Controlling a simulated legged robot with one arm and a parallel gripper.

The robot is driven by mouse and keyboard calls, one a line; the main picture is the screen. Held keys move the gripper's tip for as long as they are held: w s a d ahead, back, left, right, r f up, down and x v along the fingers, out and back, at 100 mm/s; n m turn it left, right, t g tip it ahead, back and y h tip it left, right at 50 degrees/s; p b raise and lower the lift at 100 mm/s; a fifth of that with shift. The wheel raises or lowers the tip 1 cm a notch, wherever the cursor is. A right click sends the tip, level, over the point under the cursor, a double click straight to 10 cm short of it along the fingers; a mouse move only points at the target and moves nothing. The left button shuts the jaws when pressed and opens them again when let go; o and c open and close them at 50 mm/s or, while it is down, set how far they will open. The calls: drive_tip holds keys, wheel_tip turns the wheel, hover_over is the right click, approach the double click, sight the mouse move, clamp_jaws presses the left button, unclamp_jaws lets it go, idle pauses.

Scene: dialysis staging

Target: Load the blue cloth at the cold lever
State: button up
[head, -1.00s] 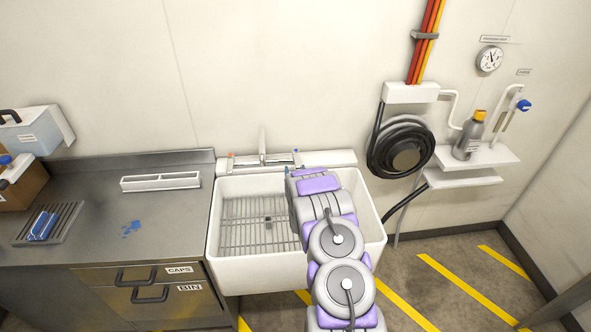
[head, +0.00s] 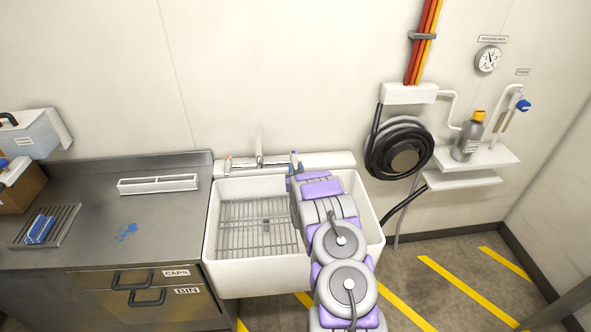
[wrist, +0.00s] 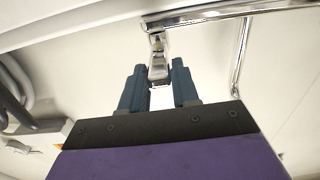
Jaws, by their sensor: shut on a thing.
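The cold lever (head: 293,157), with a blue mark, stands at the right end of the tap (head: 260,161) behind the white sink. In the wrist view, the metal lever (wrist: 158,70) is between the two dark blue fingers of my gripper (wrist: 159,84), which is shut on it. In the head view my arm reaches over the sink's right side and mostly hides the gripper. A folded blue thing, likely the blue cloth (head: 40,229), lies on the slatted rack (head: 63,226) at the counter's left.
A flat blue patch (head: 127,231) marks the steel counter (head: 170,225). A white tray (head: 158,184) lies behind it. The sink (head: 235,283) has a grid in its basin. A hose reel (head: 372,150) and a shelf with a grey bottle (head: 467,140) are at right.

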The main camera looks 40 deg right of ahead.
drive_tip(key=shift+w+d+f, duration=0.1)
drive_tip(key=shift+d+f, duration=0.15)
drive_tip(key=shift+d, duration=0.1)
clamp_jaws()
drive_tip(key=shift+w+a, duration=0.15)
drive_tip(key=shift+a, duration=0.15)
drive_tip(key=shift+s+d+n+t+y, duration=0.25)
drive_tip(key=shift+d+n+t+y, duration=0.05)
drive_tip(key=shift+d+y, duration=0.25)
drive_tip(key=shift+s+d+n+t+y, duration=0.2)
drive_tip(key=shift+d+n+t+y, duration=0.15)
drive_tip(key=shift+n+y, duration=0.35)
drive_tip(key=shift+s+d+n+t+y, duration=0.15)
drive_tip(key=shift+d+n+t+y, duration=0.3)
drive_tip(key=shift+y, duration=0.4)
drive_tip(key=shift+a, duration=0.1)
